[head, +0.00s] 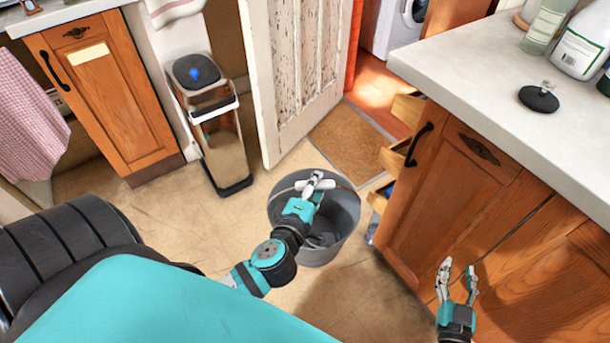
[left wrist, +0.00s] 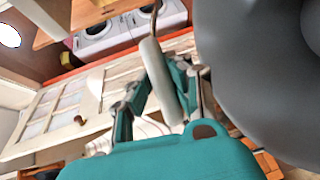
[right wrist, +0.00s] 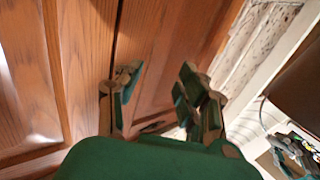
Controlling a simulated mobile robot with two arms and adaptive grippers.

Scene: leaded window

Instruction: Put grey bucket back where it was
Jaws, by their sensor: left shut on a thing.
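The grey bucket (head: 343,237) is in the middle of the head view, over the tiled floor between the bin and the right-hand cabinet. Its white handle grip (left wrist: 158,80) is between the fingers of my left gripper (head: 315,184), which is shut on it above the bucket's mouth. In the left wrist view the bucket's grey wall (left wrist: 260,90) fills the right side. I cannot tell whether the bucket touches the floor. Something grey lies inside it, partly hidden by my arm. My right gripper (head: 458,272) is open and empty in front of the wooden cabinet doors.
A tall bin (head: 222,140) stands beside the open, worn white door (head: 298,75). A brown doormat (head: 350,142) lies at the doorway. Open drawers (head: 402,160) stick out of the right cabinet near the bucket. The countertop (head: 480,80) holds bottles and a black round item (head: 539,98).

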